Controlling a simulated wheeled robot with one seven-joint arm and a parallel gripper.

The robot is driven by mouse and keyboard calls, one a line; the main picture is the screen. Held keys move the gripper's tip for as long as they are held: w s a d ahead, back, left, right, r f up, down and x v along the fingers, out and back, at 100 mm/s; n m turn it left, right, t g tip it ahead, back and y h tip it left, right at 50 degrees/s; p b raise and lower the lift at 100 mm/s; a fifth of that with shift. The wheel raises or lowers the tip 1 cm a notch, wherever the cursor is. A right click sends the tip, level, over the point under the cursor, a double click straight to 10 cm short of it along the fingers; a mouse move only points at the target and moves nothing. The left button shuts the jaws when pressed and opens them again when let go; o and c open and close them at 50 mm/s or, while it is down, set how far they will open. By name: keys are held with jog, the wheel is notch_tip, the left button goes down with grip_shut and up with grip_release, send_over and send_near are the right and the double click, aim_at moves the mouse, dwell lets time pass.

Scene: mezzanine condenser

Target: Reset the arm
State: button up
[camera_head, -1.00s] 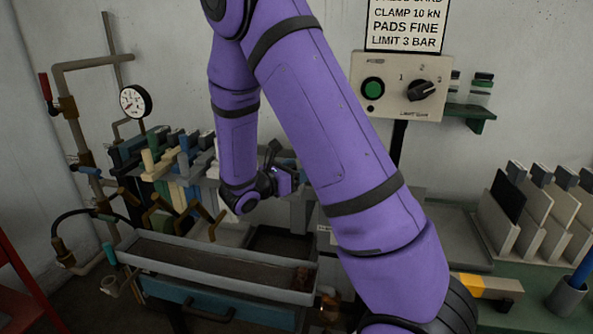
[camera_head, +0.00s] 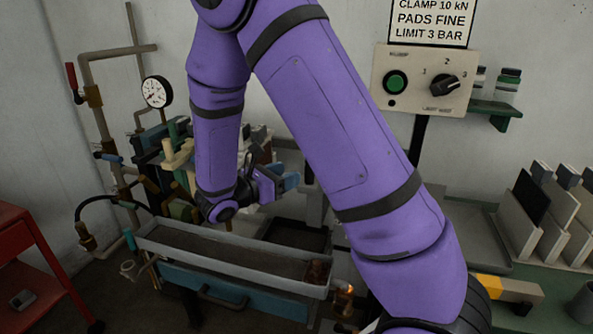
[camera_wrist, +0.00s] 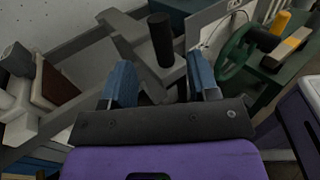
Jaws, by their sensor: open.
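My purple arm crosses the middle of the head view, folded back with its wrist low over the bench. My gripper (camera_head: 285,181) points to the right there, partly hidden behind the arm. In the wrist view my gripper (camera_wrist: 163,85) has two blue fingers set wide apart with nothing held between them. A grey metal frame with a dark upright cylinder (camera_wrist: 160,40) shows beyond and between the fingers; I cannot tell its distance.
A grey trough (camera_head: 230,257) lies below my wrist. Clamps and blocks crowd the left, beside the pipes and gauge (camera_head: 156,92). A control box (camera_head: 424,80) is on the wall. Racked plates (camera_head: 550,215) stand right. A red cart (camera_head: 35,265) is at left. A green handwheel (camera_wrist: 236,52) shows at right.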

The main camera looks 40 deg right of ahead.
jog(key=shift+a, duration=0.35)
dwell(0.3)
jog(key=s+d+r+m+g+y, duration=0.1)
jog(key=s+r+m+g+y, duration=0.1)
jog(key=s+r+m+y, duration=0.4)
jog(key=s+d+r+m+g+y, duration=0.1)
jog(key=s+r+m+g+y, duration=0.1)
jog(key=s+m+y, duration=0.45)
jog(key=s+a+r+m+t+y, duration=0.5)
jog(key=s+a+r+m+t, duration=0.1)
jog(key=s, duration=0.4)
jog(key=shift+s+a+r+t, duration=0.45)
jog(key=shift+r+t, duration=0.65)
jog(key=shift+r, duration=0.3)
jog(key=shift+y, duration=0.25)
